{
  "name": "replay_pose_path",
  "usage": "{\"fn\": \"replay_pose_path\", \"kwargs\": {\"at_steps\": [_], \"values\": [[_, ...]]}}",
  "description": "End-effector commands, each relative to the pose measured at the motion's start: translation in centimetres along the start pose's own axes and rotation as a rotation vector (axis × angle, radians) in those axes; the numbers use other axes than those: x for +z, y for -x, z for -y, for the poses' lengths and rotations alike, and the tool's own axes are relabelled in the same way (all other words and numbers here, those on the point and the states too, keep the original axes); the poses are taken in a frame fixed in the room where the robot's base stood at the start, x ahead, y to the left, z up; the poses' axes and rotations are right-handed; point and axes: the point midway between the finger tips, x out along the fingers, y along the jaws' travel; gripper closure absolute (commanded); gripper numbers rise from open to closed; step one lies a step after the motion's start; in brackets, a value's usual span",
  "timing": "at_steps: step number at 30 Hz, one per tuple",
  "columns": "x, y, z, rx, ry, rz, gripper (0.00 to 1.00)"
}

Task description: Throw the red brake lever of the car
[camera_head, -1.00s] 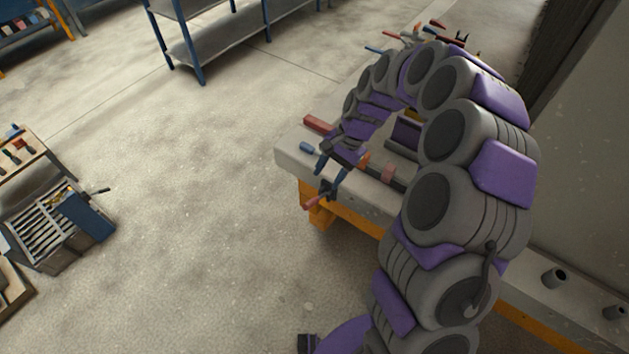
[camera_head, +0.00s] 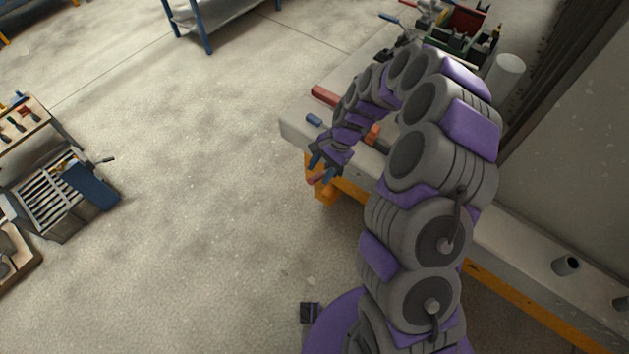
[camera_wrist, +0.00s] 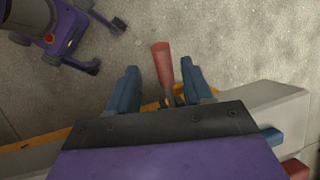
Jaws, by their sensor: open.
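The red lever (camera_wrist: 162,62) sticks out past the edge of a grey-topped bench, its red grip pointing away from my gripper in the wrist view. In the head view a small part of the red grip (camera_head: 312,181) shows just beyond my fingertips. My gripper (camera_wrist: 158,67) is open, with one blue finger on each side of the lever. The right finger looks closer to the lever than the left; I cannot tell whether either touches it. The lever's base is hidden behind the gripper body. In the head view my gripper (camera_head: 321,165) hangs at the bench corner.
The bench top (camera_head: 296,130) carries a red bar (camera_head: 325,95) and a blue piece (camera_head: 314,119) near the gripper. Its frame (camera_head: 350,190) is orange. A tool cart (camera_head: 65,195) stands far left and a blue-posted shelf (camera_head: 208,30) behind. The floor between is clear.

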Motion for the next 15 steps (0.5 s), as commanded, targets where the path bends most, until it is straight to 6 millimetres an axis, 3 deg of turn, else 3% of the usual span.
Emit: {"fn": "replay_pose_path", "kwargs": {"at_steps": [1,6,15], "values": [[0.0,-1.2,0.0,0.001,0.001,0.001,0.50],[0.1,-3.6,0.0,0.001,0.001,0.001,0.50],[-0.1,-4.9,-0.1,-0.002,0.002,0.001,0.50]]}}
